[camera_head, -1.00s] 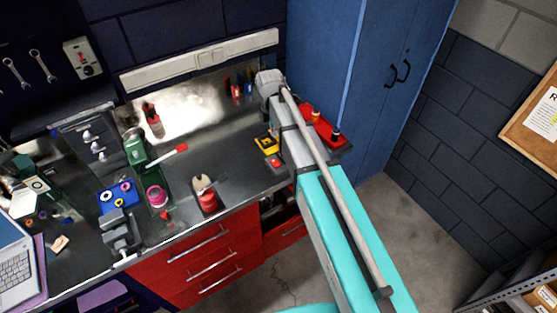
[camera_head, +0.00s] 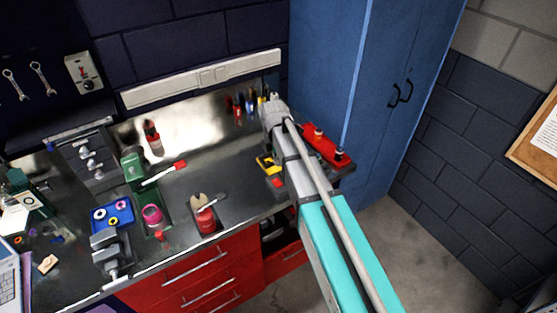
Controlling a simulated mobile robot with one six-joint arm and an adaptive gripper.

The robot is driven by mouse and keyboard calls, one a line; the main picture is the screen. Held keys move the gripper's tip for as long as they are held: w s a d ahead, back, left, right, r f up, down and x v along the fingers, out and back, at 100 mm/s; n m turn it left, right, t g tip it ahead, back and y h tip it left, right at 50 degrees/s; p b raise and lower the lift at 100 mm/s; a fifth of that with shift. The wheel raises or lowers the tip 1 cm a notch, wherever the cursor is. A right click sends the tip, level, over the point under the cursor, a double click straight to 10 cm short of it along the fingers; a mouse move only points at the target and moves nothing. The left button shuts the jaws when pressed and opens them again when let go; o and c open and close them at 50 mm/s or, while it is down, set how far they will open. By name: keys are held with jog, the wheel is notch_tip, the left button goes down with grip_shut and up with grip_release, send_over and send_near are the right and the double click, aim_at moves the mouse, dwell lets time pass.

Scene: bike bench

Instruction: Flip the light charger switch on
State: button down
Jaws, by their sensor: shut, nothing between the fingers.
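No part that I can clearly make out as a light charger switch shows. A grey wall box (camera_head: 83,73) with a small red mark hangs at the upper left, and a long red base (camera_head: 325,145) with upright knobs or posts stands at the bench's right end. I cannot tell whether either is the charger. My arm reaches in from the lower right over the right part of the bench, ending in a grey joint in front of the back panel.
The dark bench top (camera_head: 235,170) has bare room at its middle. A green bin (camera_head: 133,172), a blue tray (camera_head: 112,215), a red can (camera_head: 205,217) and a yellow-and-black item (camera_head: 267,163) stand on it. A blue cabinet (camera_head: 335,75) rises at the right.

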aim_at(278, 185)
jog(key=shift+s+d+f+b, duration=0.1)
jog(key=shift+s+f+b, duration=0.05)
jog(key=shift+f+b, duration=1.3)
jog(key=shift+s+d+f+b, duration=0.15)
jog(key=shift+f+b, duration=1.2)
jog(key=shift+f, duration=0.25)
jog(key=shift+s+d+f+b, duration=0.1)
jog(key=shift+s+f+b, duration=0.05)
jog(key=shift+f+b, duration=1.3)
jog(key=shift+s+a, duration=0.1)
jog(key=shift+a, duration=0.05)
